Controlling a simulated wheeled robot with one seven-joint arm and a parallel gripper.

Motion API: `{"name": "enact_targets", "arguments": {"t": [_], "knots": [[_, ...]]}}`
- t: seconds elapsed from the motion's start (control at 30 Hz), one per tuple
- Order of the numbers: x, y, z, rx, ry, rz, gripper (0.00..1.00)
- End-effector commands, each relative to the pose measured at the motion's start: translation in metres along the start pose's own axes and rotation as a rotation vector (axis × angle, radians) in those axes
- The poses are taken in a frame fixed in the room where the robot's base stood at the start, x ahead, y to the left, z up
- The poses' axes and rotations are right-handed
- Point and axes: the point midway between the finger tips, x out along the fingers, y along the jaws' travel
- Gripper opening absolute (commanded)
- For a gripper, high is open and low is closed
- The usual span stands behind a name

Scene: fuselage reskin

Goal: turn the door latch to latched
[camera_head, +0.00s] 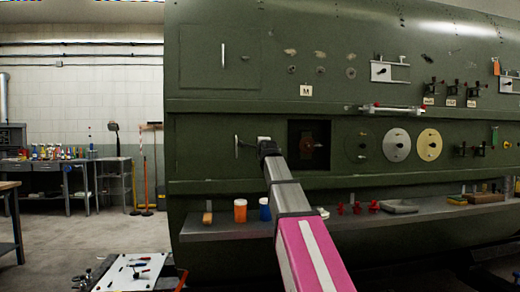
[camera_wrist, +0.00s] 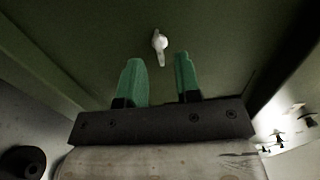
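The door latch (camera_wrist: 160,42) is a small pale metal lever with a round hub on a dark green panel. In the wrist view it is ahead of my gripper (camera_wrist: 158,58), its lever pointing toward the bottom of the picture, slightly tilted. My gripper's two green fingers are open and apart, one on each side of the lever's line. The lever's end appears between the fingertips; I cannot tell whether anything touches. In the head view my gripper (camera_head: 264,146) is at the lower green door panel (camera_head: 208,154), and the latch is hidden or too small to make out.
A square dark opening (camera_head: 309,134) is just right of my gripper. Below is a grey shelf (camera_head: 225,229) with an orange jar (camera_head: 240,210), a blue jar (camera_head: 265,210) and several red parts. A white-topped cart (camera_head: 130,272) stands at lower left. The floor left of the fuselage is partly clear.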

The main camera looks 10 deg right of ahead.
Motion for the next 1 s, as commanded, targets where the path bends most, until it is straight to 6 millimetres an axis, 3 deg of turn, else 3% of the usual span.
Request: {"name": "enact_targets", "arguments": {"t": [0.2, 0.43, 0.87, 1.0], "knots": [[-0.046, 0.002, 0.0, 0.001, 0.0, -0.001, 0.31], [-0.079, 0.002, 0.0, 0.001, 0.0, 0.0, 0.31], [-0.083, 0.002, 0.002, -0.001, -0.004, 0.002, 0.31], [-0.075, 0.02, 0.032, -0.032, -0.049, 0.015, 0.31]]}}
